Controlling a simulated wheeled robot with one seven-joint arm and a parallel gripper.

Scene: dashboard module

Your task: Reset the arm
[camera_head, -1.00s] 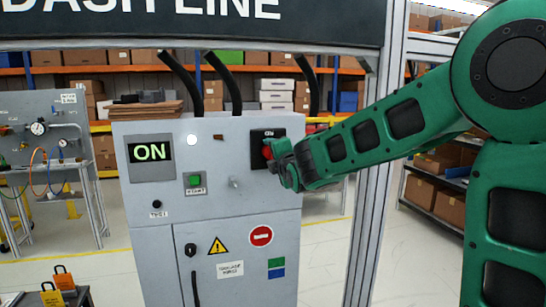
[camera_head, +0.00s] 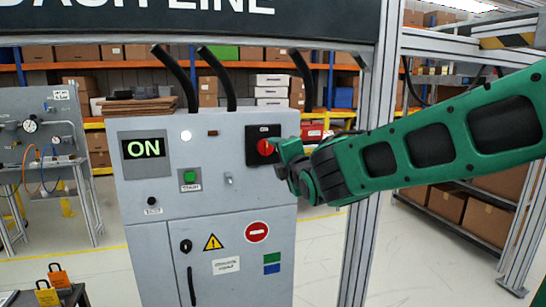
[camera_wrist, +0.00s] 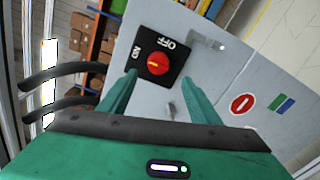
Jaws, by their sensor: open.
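The grey control cabinet (camera_head: 215,210) stands ahead of me with its display (camera_head: 146,149) reading ON in green. A red rotary knob on a black plate (camera_head: 265,147) is at its upper right. In the wrist view the red knob (camera_wrist: 157,64) carries a yellow mark, and its plate is lettered OFF and ON. My green gripper (camera_head: 283,160) is just right of the knob in the head view. In the wrist view my gripper (camera_wrist: 158,100) has its two fingers spread apart, with the knob beyond them and nothing held.
The cabinet also has a green button (camera_head: 190,177), a small metal toggle (camera_head: 228,179) and a lit white lamp (camera_head: 186,136). A metal frame post (camera_head: 371,190) stands close behind my arm. Shelves with boxes are at the back.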

